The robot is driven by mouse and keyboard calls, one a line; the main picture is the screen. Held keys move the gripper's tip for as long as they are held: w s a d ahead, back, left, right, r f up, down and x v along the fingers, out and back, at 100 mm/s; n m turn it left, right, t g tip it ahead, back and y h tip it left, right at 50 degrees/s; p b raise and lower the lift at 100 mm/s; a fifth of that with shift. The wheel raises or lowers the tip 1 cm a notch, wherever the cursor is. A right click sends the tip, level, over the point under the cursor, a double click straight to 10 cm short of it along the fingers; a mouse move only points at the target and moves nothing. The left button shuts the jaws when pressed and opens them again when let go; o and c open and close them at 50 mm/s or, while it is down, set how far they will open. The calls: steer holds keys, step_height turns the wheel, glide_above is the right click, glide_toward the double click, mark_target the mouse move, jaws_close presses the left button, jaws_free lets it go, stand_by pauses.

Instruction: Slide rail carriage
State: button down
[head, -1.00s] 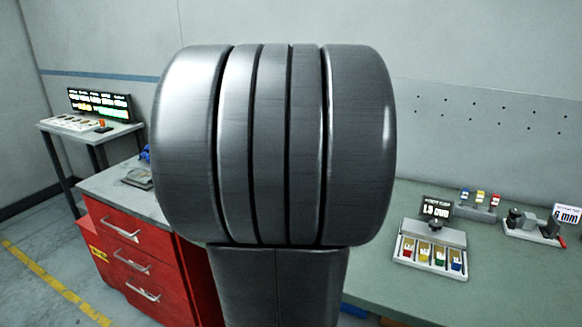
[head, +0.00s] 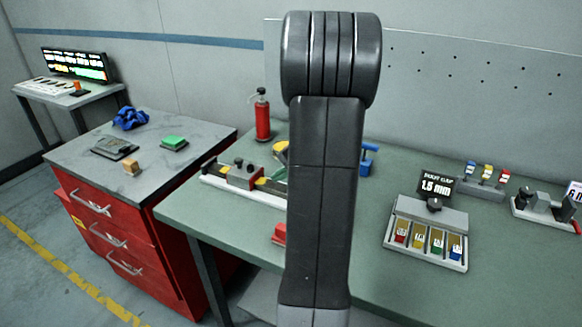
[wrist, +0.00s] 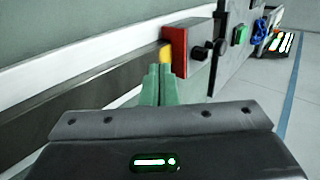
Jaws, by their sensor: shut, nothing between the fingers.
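The rail (head: 245,192) is a long pale bar on the green bench, partly hidden by my arm in the head view. Its carriage (head: 240,174) is a grey and red block with dark knobs, near the rail's left end. In the wrist view the carriage (wrist: 188,50) shows a red top, grey face and black knobs, with a yellow patch (wrist: 166,53) at its near end. My gripper (wrist: 158,70) has green fingers, shut and empty, their tips close to the yellow patch. I cannot tell whether they touch.
A red bottle (head: 262,117) stands behind the rail. A red block (head: 279,233) lies in front of it. A tray of coloured pieces (head: 426,243) with a 1.5 mm display is to the right. A red drawer cabinet (head: 125,235) stands at left.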

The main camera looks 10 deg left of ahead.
mark_target(242, 171)
steer(key=a, duration=0.1)
steer(key=w+a+f+p, duration=0.1)
steer(key=a, duration=0.1)
steer(key=w+a, duration=0.1)
steer(key=a, duration=0.1)
steer(key=shift+a+f, duration=0.2)
steer(key=shift+f, duration=0.05)
steer(key=a, duration=0.1)
steer(key=w+a, duration=0.1)
steer(key=a, duration=0.1)
steer(key=a+b, duration=0.1)
steer(key=a, duration=0.1)
steer(key=shift+w+f, duration=0.1)
steer(key=shift+w, duration=0.25)
steer(key=shift+w+a, duration=0.15)
steer(key=shift+a, duration=0.2)
steer(key=shift+d, duration=0.1)
